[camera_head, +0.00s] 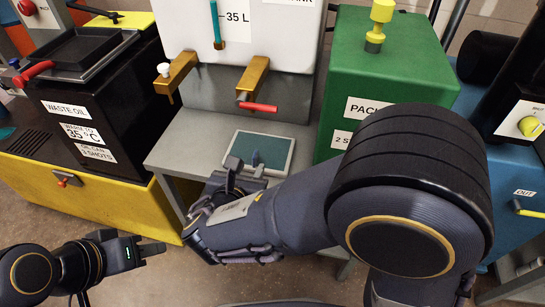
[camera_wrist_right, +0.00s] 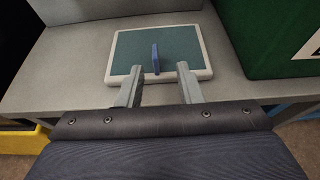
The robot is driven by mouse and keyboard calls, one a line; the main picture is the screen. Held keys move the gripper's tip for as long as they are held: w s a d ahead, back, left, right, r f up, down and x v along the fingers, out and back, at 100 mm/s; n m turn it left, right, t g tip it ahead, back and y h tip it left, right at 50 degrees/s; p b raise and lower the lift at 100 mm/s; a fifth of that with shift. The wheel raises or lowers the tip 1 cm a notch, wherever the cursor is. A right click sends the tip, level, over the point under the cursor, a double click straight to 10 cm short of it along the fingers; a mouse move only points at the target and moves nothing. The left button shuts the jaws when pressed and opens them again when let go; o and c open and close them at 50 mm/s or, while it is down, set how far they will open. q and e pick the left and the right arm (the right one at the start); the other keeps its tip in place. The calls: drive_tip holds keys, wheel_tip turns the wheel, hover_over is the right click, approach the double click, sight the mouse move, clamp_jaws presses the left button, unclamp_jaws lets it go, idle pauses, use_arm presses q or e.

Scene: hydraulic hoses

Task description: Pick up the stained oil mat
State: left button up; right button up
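The oil mat (camera_head: 275,148) is a teal rectangle with a pale border, lying flat on the grey bench. It also shows in the right wrist view (camera_wrist_right: 128,52), with a small upright blue tab (camera_wrist_right: 155,57) standing on it. No clear stain shows. My right gripper (camera_head: 246,167) is open and empty at the mat's near edge. In the right wrist view its fingers (camera_wrist_right: 160,69) point toward the mat, with the blue tab between their lines and a little beyond the tips. My left gripper (camera_head: 150,250) is low at the left, away from the mat; its finger gap is unclear.
A green box (camera_head: 350,60) stands close to the mat's right. A white tank (camera_head: 275,35) with brass spouts (camera_head: 253,76) and a red lever (camera_head: 258,107) overhangs behind it. A black and yellow waste oil unit (camera_head: 95,130) is at the left. Bare bench lies left of the mat.

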sight(253, 158)
drive_tip(key=shift+b+x, duration=0.3)
drive_tip(key=shift+x, duration=0.7)
drive_tip(key=x, duration=0.1)
drive_tip(key=b+x, duration=0.1)
drive_tip(key=x, duration=0.1)
drive_tip(key=b+x, duration=0.1)
drive_tip(key=shift+w+a+f, duration=0.2)
drive_tip(key=shift+a+f, duration=0.1)
drive_tip(key=shift+w+d, duration=0.1)
drive_tip(key=shift+w, duration=0.3)
drive_tip(key=shift+c, duration=0.4)
clamp_jaws()
